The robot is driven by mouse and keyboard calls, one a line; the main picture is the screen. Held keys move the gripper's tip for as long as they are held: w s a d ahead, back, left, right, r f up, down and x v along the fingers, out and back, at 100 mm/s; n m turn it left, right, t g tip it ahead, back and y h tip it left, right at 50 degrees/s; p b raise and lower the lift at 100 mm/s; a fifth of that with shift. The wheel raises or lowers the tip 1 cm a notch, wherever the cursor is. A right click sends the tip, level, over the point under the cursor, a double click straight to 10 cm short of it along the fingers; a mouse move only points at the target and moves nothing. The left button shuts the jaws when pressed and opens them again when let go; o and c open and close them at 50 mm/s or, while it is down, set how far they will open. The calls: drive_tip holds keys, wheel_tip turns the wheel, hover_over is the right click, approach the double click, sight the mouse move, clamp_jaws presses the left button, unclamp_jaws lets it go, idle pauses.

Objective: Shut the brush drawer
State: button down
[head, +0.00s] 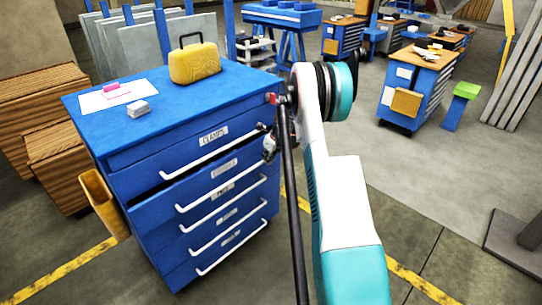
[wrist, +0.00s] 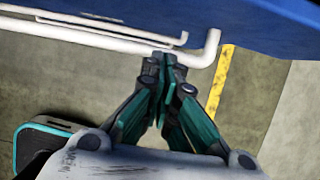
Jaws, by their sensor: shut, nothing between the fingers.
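The blue drawer cabinet (head: 140,245) stands at the left in the head view, with several drawers with white bar handles. The top drawer (head: 190,150) is labelled CLAMPS. The drawer below it (head: 170,207) stands partly out, with a dark gap above its front. Its label is too small to read, so I cannot confirm it is the brush drawer. My gripper (head: 268,152) is at the cabinet's right front edge, near the handle ends. In the wrist view my gripper (wrist: 165,62) is shut and empty, its tips close to a white handle (wrist: 213,45); contact is unclear.
A yellow case (head: 195,62), a paper sheet (head: 115,95) and a small grey block (head: 138,109) are on the cabinet top. Wooden stacks (head: 55,160) stand to the left. Other blue cabinets (head: 415,90) stand behind. Floor right of the cabinet is clear.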

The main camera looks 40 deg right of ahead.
sight(256, 154)
drive_tip(key=shift+w+a+r+b, duration=0.1)
drive_tip(key=shift+w+b, duration=0.1)
drive_tip(key=shift+w, duration=0.7)
drive_tip(key=shift+w+a+r+b, duration=0.1)
drive_tip(key=shift+w+b, duration=0.1)
drive_tip(key=shift+w, duration=0.7)
drive_tip(key=shift+w+a, duration=0.15)
drive_tip(key=shift+w, duration=1.2)
drive_tip(key=shift+s, duration=0.1)
